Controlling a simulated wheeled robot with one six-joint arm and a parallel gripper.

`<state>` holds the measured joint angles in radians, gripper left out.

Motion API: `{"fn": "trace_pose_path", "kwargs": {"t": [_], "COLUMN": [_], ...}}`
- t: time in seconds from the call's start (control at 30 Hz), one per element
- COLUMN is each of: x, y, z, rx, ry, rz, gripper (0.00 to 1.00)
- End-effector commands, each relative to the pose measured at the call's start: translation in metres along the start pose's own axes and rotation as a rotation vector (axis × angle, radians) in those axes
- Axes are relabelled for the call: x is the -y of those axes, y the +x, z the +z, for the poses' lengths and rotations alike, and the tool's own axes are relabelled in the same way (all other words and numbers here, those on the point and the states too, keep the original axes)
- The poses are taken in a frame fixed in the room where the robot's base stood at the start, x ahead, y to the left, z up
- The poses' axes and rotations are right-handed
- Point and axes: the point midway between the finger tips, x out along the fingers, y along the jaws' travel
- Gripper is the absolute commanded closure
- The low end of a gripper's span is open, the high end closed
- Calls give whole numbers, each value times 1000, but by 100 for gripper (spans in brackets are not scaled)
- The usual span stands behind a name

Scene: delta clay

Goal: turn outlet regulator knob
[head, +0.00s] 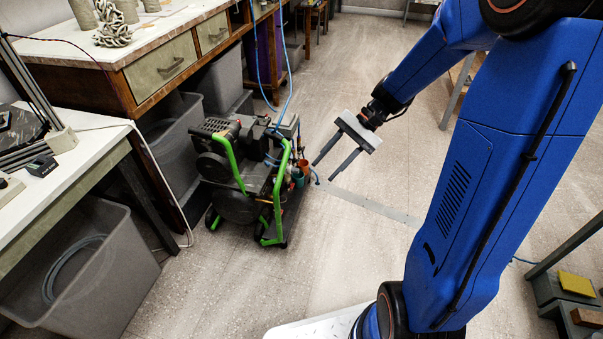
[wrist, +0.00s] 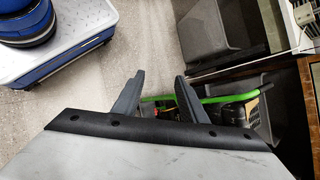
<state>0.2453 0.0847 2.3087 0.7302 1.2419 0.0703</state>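A portable compressor (head: 240,178) with a green tube frame stands on the floor in the head view. Small teal and orange fittings (head: 298,172) sit at its right end. I cannot tell which of them is the outlet regulator knob. My gripper (head: 323,171) is open and empty, just right of these fittings, with its two dark fingers pointing down and left. It looks apart from the compressor. In the wrist view, the fingers of my gripper (wrist: 158,92) are spread, and the compressor's green frame (wrist: 230,97) shows behind and right of them. The knob is not recognisable there.
Blue hoses (head: 288,85) rise from the compressor. Grey bins (head: 172,140) stand under the wooden workbench (head: 145,75) at the left. A white-topped table (head: 60,170) is nearer at the left. The floor (head: 370,240) right of the compressor is open.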

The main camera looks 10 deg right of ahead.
Motion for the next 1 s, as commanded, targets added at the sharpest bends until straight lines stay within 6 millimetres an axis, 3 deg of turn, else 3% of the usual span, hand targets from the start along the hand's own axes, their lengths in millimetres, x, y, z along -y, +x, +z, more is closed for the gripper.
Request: {"fn": "trace_pose_path", "kwargs": {"t": [0.53,1.0], "x": [24,10], "y": [28,56], "z": [-124,-249], "rx": [257,435], "ry": [366,669], "rz": [-284,-557], "gripper": [61,61]}}
